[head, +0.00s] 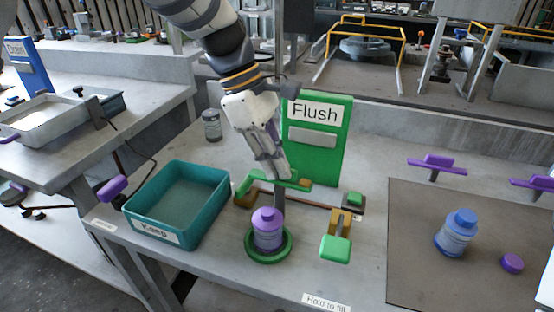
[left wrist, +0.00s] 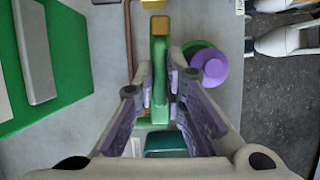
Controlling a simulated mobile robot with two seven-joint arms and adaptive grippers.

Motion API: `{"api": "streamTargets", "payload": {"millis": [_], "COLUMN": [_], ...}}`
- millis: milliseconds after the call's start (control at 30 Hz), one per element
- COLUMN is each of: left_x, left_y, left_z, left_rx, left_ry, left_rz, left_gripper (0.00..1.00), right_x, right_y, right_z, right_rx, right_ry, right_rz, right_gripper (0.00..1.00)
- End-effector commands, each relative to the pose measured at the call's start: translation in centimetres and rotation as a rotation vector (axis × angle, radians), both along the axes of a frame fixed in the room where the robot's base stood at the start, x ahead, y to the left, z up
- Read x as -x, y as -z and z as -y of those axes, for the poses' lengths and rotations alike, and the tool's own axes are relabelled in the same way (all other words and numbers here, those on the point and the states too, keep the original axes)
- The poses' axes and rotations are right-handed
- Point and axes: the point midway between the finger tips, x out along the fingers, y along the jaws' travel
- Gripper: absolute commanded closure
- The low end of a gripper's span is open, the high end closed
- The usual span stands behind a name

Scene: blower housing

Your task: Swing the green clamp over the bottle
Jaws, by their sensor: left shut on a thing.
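The bottle (head: 268,238) is clear-bodied with a purple cap and stands upright in a green ring holder (head: 287,251). Its cap (left wrist: 210,68) also shows in the left wrist view. The green clamp (head: 300,186) is a bar behind the bottle in the head view; in the left wrist view the bar (left wrist: 158,62), with a brass-coloured end, runs beside the cap, not over it. My left gripper (head: 281,172) points down and is shut on the clamp bar, which shows between its fingers (left wrist: 160,85) in the left wrist view. My right gripper is not in view.
A green Flush panel (head: 330,165) stands close behind the clamp. A teal tray (head: 212,215) is left of the bottle. A green-and-brass block (head: 336,248) is to the right. A blue-capped bottle (head: 455,238) and purple cap (head: 512,263) are on a dark mat (head: 415,275).

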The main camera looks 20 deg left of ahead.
Motion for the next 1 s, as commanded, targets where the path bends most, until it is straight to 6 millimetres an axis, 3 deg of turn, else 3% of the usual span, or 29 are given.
{"api": "streamTargets", "payload": {"millis": [1000], "left_x": [-0.5], "left_y": [0.3], "left_z": [0.3], "left_rx": [0.002], "left_ry": [0.897], "left_rz": [-0.004], "left_gripper": [1.00], "right_x": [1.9], "right_y": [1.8], "right_z": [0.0], "right_rx": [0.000], "right_ry": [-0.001], "right_rz": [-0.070], "right_gripper": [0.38]}}
